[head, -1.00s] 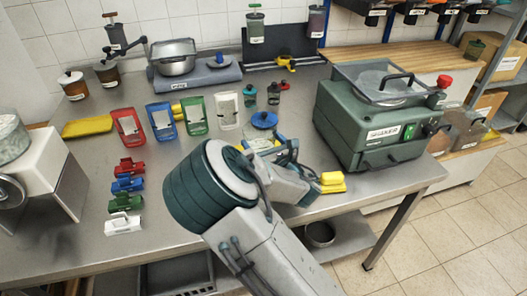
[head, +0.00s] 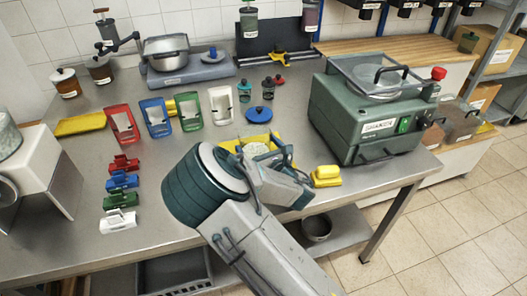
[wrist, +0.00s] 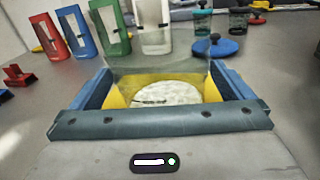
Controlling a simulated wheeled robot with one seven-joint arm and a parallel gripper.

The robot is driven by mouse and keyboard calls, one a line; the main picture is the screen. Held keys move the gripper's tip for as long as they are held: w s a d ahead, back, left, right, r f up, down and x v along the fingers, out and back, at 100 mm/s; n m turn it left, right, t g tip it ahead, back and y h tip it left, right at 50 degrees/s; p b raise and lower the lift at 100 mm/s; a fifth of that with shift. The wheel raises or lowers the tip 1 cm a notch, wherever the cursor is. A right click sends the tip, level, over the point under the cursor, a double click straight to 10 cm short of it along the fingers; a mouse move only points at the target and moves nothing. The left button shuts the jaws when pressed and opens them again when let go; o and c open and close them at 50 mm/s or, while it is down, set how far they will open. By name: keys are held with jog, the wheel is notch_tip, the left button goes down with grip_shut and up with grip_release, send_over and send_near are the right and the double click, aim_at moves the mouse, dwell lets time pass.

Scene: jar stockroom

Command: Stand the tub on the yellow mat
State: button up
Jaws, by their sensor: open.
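The tub (head: 257,145) is clear, with pale, speckled contents, and sits on the near part of the worktop, partly hidden by my gripper. In the wrist view, the tub (wrist: 155,94) is between my two blue fingers. The yellow mat (head: 230,144) shows around and under the tub, which appears upright on it; the exact contact is hidden. In the wrist view, the mat (wrist: 120,90) shows at both sides of the tub. My gripper (head: 264,154) is open around the tub, and it also shows in the wrist view (wrist: 160,76).
A blue lid (head: 260,114) lies just behind the tub. A yellow block (head: 326,176) is to the right, near the table edge. A green shaker machine (head: 365,115) stands beyond it. Coloured holders (head: 190,113) stand at the left rear, and small clips (head: 121,181) lie left.

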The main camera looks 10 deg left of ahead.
jog(key=b+v, duration=0.1)
jog(key=v, duration=1.1)
jog(key=shift+r, duration=0.15)
